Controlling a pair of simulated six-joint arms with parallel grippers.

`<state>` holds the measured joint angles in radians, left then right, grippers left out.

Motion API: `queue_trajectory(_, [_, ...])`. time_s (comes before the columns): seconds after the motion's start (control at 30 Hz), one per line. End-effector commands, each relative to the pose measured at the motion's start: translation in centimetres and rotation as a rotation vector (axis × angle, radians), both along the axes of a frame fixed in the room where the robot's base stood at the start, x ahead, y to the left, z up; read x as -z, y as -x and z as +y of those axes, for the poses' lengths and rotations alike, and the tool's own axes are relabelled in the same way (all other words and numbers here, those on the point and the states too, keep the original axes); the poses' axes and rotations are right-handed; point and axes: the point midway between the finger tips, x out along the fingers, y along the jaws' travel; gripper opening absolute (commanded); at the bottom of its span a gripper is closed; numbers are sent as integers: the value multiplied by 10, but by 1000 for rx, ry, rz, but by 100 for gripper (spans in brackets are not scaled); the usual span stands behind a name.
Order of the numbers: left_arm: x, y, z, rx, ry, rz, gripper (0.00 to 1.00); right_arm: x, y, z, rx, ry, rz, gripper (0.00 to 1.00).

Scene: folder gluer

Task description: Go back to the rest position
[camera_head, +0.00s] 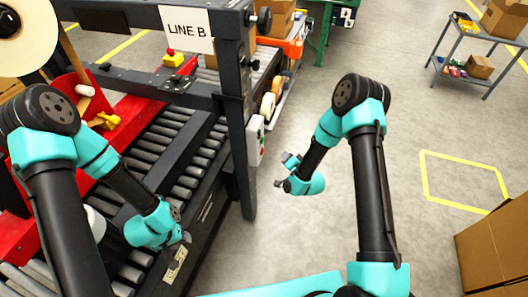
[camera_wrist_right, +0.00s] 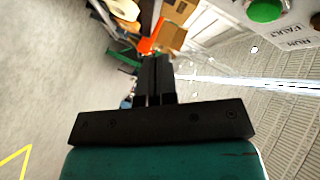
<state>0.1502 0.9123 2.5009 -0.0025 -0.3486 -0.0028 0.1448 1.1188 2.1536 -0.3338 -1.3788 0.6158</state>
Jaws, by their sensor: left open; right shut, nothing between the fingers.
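My left gripper (camera_head: 180,238) is low over the right edge of the roller conveyor (camera_head: 165,150), near a small pale label on the machine's side. Its fingers are small and partly hidden in the head view. My right gripper (camera_head: 282,172) hangs over bare floor to the right of the machine, apart from everything. In the right wrist view its two black fingers (camera_wrist_right: 158,78) are together with nothing between them.
A grey post with a control box (camera_head: 255,141) stands between my two grippers. The LINE B sign (camera_head: 187,30) hangs on the frame. A cart (camera_head: 468,50) with boxes stands at the back right. A large cardboard box (camera_head: 490,245) is at the lower right. Open floor lies right of the machine.

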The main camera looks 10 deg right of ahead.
Motion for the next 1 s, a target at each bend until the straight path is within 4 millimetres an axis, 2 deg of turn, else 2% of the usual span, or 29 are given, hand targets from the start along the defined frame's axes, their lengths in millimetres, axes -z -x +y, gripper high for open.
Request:
queue_trajectory(0.4, [0, 0, 0, 0, 0, 0, 43, 0, 0, 0, 0, 2, 3, 0])
queue_trajectory(0.57, [0, 0, 0, 0, 0, 0, 43, 7, 11, -1, -18, 48, 63, 0])
queue_trajectory(0.67, [0, 0, 0, 0, 0, 0, 43, 16, 29, -3, -50, 116, 158, 0])
queue_trajectory(0.77, [0, 0, 0, 0, 0, 0, 43, 28, 59, -5, -106, 202, 290, 0])
queue_trajectory(0.87, [0, 0, 0, 0, 0, 0, 43, 39, 96, -8, -184, 289, 438, 0])
queue_trajectory(1.0, [0, 0, 0, 0, 0, 0, 43, 45, 156, -11, -320, 383, 639, 0])
